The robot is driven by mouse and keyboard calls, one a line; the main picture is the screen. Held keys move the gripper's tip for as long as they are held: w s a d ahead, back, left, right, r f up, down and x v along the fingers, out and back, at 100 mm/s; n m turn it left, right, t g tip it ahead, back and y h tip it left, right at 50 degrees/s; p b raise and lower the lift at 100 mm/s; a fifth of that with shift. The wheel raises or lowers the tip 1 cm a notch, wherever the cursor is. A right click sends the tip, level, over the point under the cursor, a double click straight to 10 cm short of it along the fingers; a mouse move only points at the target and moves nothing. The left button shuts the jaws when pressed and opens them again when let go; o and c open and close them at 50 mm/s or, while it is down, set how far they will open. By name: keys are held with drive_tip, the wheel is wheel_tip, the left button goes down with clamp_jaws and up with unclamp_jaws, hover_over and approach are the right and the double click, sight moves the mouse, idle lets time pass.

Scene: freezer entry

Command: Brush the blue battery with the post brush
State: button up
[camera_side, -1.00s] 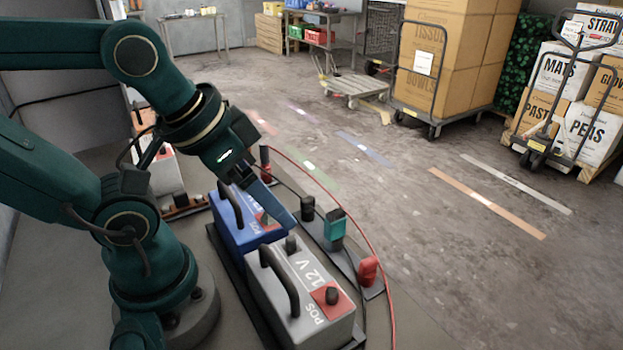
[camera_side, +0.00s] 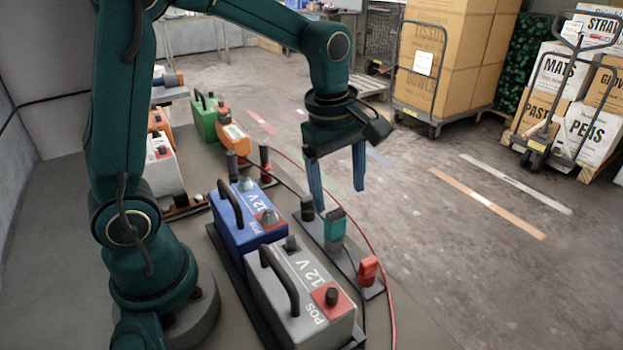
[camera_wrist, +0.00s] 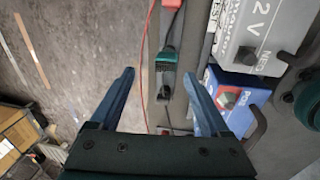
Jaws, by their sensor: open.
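The blue battery (camera_side: 233,236) sits upright in the dark tray, with a black handle, a red patch round one post and "12 V" on top; part of it shows in the wrist view (camera_wrist: 243,96). A teal-headed tool (camera_side: 335,228), which looks like the post brush, stands on a dark strip right of the battery; it also shows in the wrist view (camera_wrist: 166,58). My gripper (camera_side: 339,200) is open and empty, pointing down above the teal tool. In the wrist view the tool lies just beyond and between the fingertips (camera_wrist: 159,75).
A grey 12 V battery (camera_side: 305,300) stands in front of the blue one. A red-topped item (camera_side: 368,271) and a black one (camera_side: 307,207) flank the teal tool on the strip. A red cable (camera_side: 372,250) curves along the right. Green (camera_side: 204,117) and orange (camera_side: 234,138) items stand behind.

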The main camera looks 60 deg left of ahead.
sight(336, 212)
drive_tip(key=shift+g, duration=0.8)
drive_tip(key=f, duration=0.4)
drive_tip(key=shift+a+f, duration=0.25)
drive_tip(key=shift+f, duration=2.6)
drive_tip(key=shift+c, duration=0.3)
clamp_jaws()
drive_tip(key=shift+r, duration=0.1)
